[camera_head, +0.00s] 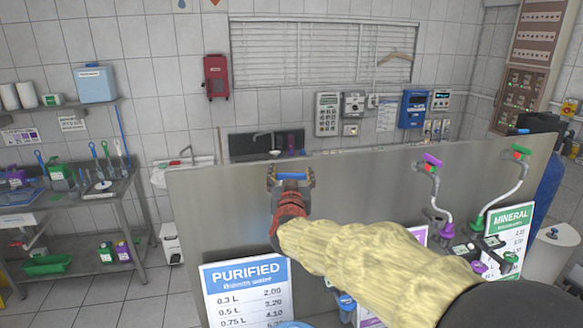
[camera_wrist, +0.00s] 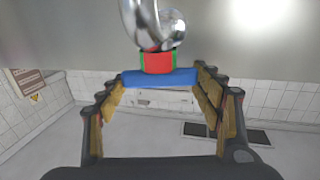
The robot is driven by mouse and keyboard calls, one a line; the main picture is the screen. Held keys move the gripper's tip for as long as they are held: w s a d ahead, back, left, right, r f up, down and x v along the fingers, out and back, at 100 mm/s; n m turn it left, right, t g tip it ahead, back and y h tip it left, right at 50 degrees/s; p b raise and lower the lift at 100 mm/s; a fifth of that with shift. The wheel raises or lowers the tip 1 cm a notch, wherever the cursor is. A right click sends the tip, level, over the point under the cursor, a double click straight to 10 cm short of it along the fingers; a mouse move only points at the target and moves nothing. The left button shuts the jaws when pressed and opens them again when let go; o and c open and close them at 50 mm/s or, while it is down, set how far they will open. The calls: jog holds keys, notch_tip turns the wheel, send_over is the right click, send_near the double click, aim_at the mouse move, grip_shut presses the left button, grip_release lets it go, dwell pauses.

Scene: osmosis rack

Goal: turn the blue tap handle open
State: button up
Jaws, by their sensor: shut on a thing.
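The blue tap handle (camera_head: 291,176) is a short bar at the top of the steel panel in the head view. In the wrist view the blue bar (camera_wrist: 160,78) lies crosswise between the fingertips, below a red and green collar (camera_wrist: 157,62) and a curved chrome pipe (camera_wrist: 152,22). My gripper (camera_head: 290,181) is shut on the handle, with one finger at each end of the bar; it also shows in the wrist view (camera_wrist: 160,88). My gripper and arm hide the tap's lower parts in the head view.
The steel panel (camera_head: 215,215) spans the middle, with a PURIFIED price sign (camera_head: 247,290) below my gripper. A shelf table (camera_head: 75,200) is at left.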

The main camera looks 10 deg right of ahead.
jog(key=m+g+h+p, duration=0.1)
jog(key=h+p, duration=0.1)
jog(key=r+m+h+p, duration=0.1)
jog(key=m+h+p, duration=0.1)
jog(key=p, duration=0.1)
jog(key=shift+w+a+g+h, duration=0.1)
jog(key=shift+a+g+h, duration=0.05)
jog(key=shift+g+h, duration=0.2)
jog(key=m+g+h+p, duration=0.3)
jog(key=h+p, duration=0.1)
jog(key=shift+f+m+g, duration=0.15)
jog(key=shift+m+g, duration=0.2)
jog(key=shift+m, duration=0.05)
jog(key=m+g+h+p, duration=0.1)
jog(key=m+g+h, duration=0.1)
jog(key=g, duration=0.1)
jog(key=m+g+h+p, duration=0.1)
jog(key=m+g+h, duration=0.1)
jog(key=shift+f+g, duration=0.15)
jog(key=shift+g, duration=0.25)
jog(key=shift+m+g+h+p, duration=0.45)
jog(key=shift+m+g+p, duration=0.4)
jog(key=shift+m+g, duration=1.65)
jog(key=shift+s+d+g, duration=0.2)
jog(key=shift+s+g, duration=0.05)
jog(key=shift+g, duration=0.55)
jog(key=o, duration=1.1)
jog(key=shift+o, duration=0.4)
jog(key=shift+n, duration=0.3)
